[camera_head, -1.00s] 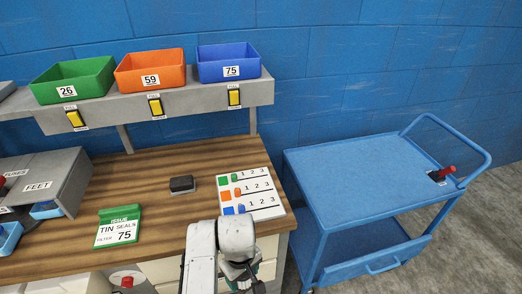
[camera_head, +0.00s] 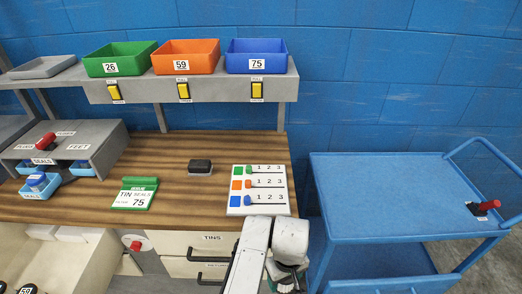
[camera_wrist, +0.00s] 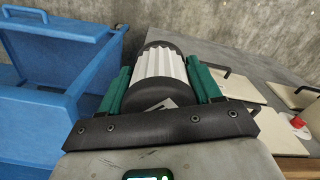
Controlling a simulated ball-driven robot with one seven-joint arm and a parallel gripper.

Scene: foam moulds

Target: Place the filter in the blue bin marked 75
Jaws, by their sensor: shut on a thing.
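The blue bin marked 75 (camera_head: 256,57) stands on the raised grey shelf, at the right end of a row of bins. In the wrist view my gripper (camera_wrist: 163,85) is shut on the filter (camera_wrist: 160,66), a white ribbed cylinder with dark ends, held between green fingers. In the head view my gripper (camera_head: 290,283) is low at the bottom edge, in front of the workbench and well below the bin. The filter cannot be made out there. The bin's contents cannot be seen clearly.
An orange bin 59 (camera_head: 187,57) and a green bin 26 (camera_head: 119,59) stand beside it. The bench (camera_head: 215,147) holds a dark block (camera_head: 200,167), an issue card (camera_head: 135,194) and a slider board (camera_head: 258,205). A blue cart (camera_head: 385,190) stands right.

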